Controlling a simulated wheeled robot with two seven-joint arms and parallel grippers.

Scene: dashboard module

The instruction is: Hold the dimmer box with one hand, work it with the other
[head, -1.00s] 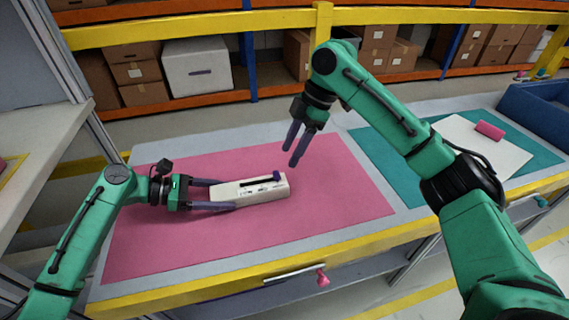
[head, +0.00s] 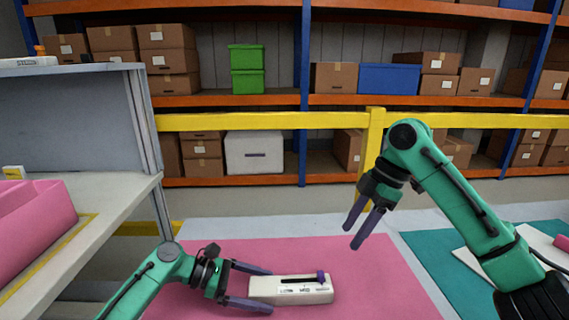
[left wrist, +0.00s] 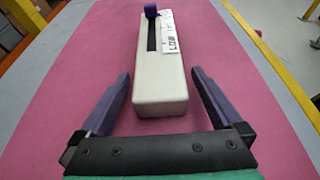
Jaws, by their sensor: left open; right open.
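The dimmer box (head: 290,293) is a long white block lying on the pink mat (head: 240,254). It has a dark slot on top, printed labels and a purple slider knob (head: 322,277) at the right end of the slot. In the left wrist view the box (left wrist: 160,84) points away from me with its knob (left wrist: 151,10) at the far end. My left gripper (head: 272,288) is open, its purple fingers on either side of the box's near end, with gaps on both sides. My right gripper (head: 354,236) is open and empty above the mat, up and right of the knob.
A teal mat (head: 438,250) with a white sheet (head: 468,264) lies to the right. A grey side bench (head: 110,205) with a pink bin (head: 35,220) stands at left. A yellow rail (head: 280,121) and shelves of boxes are behind. The pink mat around the box is clear.

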